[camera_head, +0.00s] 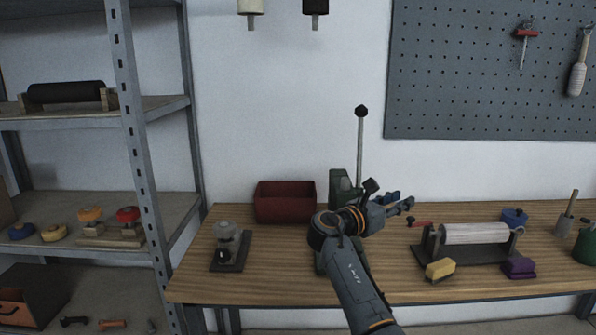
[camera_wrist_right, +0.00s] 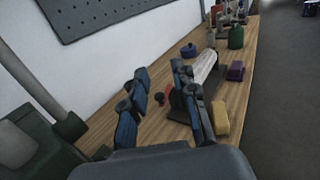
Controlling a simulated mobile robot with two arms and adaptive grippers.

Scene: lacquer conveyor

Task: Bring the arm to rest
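My right arm comes in from the bottom of the head view and reaches over the wooden table (camera_head: 285,280). My right gripper (camera_head: 400,201) is above the table, in front of the wall and left of the white roller (camera_head: 475,233). In the right wrist view my gripper (camera_wrist_right: 160,72) has its two dark blue fingers spread, with nothing between them. The roller (camera_wrist_right: 204,68) shows beyond the right finger, which partly covers its stand. My left arm and gripper are not in view.
A green press (camera_head: 343,188) with an upright lever stands behind my arm, partly hidden. A red bin (camera_head: 285,202) and a grey device (camera_head: 228,245) are to its left. Yellow (camera_head: 440,269) and purple blocks (camera_head: 519,267) lie near the roller. A metal shelf (camera_head: 135,150) stands at left.

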